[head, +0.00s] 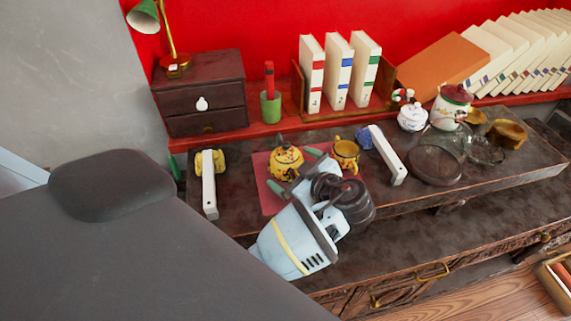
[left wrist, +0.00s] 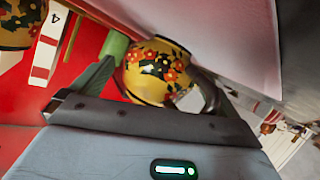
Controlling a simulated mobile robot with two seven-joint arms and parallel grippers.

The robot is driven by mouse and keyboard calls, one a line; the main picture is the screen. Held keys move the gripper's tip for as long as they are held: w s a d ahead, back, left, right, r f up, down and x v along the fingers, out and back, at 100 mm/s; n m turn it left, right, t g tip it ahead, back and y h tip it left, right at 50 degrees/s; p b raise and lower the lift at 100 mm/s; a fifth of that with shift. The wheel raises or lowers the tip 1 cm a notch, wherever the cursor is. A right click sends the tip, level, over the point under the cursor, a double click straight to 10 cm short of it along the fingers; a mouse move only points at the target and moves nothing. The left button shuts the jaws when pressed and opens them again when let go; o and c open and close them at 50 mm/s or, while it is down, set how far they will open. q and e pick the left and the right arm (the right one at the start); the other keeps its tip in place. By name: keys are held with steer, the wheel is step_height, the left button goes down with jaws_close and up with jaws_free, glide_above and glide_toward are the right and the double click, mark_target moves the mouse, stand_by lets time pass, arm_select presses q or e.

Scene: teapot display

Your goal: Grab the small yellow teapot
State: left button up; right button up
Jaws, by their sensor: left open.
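The small yellow teapot (head: 285,160) with dark and red flower patterns stands on a red mat (head: 268,196) on the dark shelf. My left gripper (head: 293,170) is open close in front of it, its fingers reaching toward its sides. In the left wrist view, a rounded yellow flowered body, apparently the teapot (left wrist: 157,70), lies between the open fingers of the left gripper (left wrist: 157,80). Contact cannot be told. A yellow flowered cup (head: 346,154) stands just right of the gripper. My right gripper is not in view.
A dark drawer box (head: 200,92), green holder (head: 270,110) and books (head: 338,72) stand behind. A white jar (head: 449,110) and dark round dish (head: 434,165) lie right. The lower shelf front is clear.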

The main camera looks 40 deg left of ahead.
arm_select(q)
steer(key=shift+c, duration=0.3)
steer(key=c, duration=1)
steer(key=shift+a+r, duration=0.1)
steer(key=shift+r, duration=0.1)
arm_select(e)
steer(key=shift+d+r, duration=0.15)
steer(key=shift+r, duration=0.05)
